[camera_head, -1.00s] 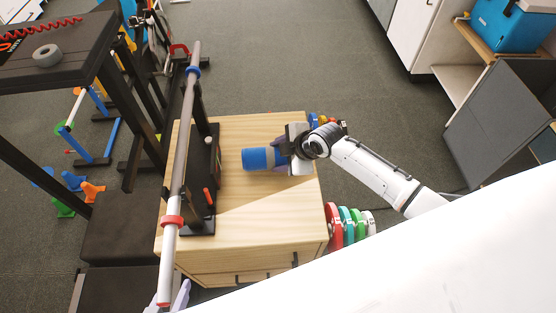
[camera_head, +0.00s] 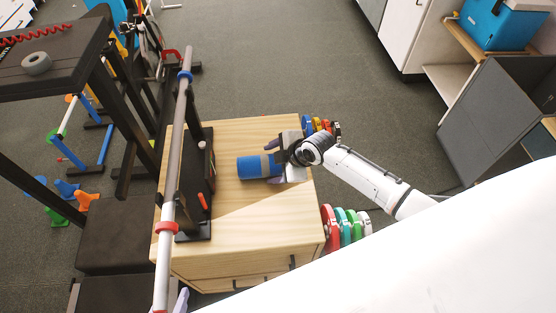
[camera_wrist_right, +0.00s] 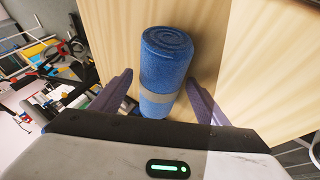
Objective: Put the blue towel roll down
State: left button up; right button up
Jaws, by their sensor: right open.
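The blue towel roll (camera_head: 252,167) lies on its side on the wooden cabinet top (camera_head: 250,225), with a grey band around it. My right gripper (camera_head: 273,164) is open around the roll's right end, one purple finger on each side. In the right wrist view the roll (camera_wrist_right: 167,60) lies between the spread fingers, with gaps on both sides; its near end is hidden by the gripper body. Only a purple tip of my left gripper (camera_head: 181,301) shows at the bottom edge, so its opening cannot be judged.
A long grey bar (camera_head: 179,135) on a black stand (camera_head: 200,185) runs along the cabinet's left side, close to the roll. Coloured weight plates (camera_head: 340,228) hang at the cabinet's right side. The front of the cabinet top is clear.

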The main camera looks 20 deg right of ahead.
jog(key=p+v, duration=0.1)
jog(key=v, duration=1.1)
jog(key=s+a+f+m, duration=0.1)
jog(key=s+f+m, duration=0.1)
jog(key=s, duration=0.1)
jog(key=s+a+f+m, duration=0.2)
jog(key=s, duration=0.1)
jog(key=s+a+f+m+t, duration=0.1)
jog(key=s+a+f+m, duration=0.1)
jog(key=s, duration=0.1)
jog(key=shift+a+f+m+y, duration=0.1)
jog(key=shift+f+m+y, duration=0.2)
jog(key=shift+y, duration=0.1)
jog(key=s+f+m, duration=0.1)
jog(key=s+m, duration=0.1)
jog(key=s, duration=0.1)
jog(key=s+f+m+t+h, duration=0.1)
jog(key=s+m, duration=0.2)
jog(key=s, duration=0.1)
jog(key=s+f+m, duration=0.1)
jog(key=s+m, duration=0.1)
jog(key=s, duration=0.1)
jog(key=shift+s+d+h, duration=0.2)
jog(key=shift+d+h, duration=0.05)
jog(key=shift+h, duration=0.05)
dwell(0.4)
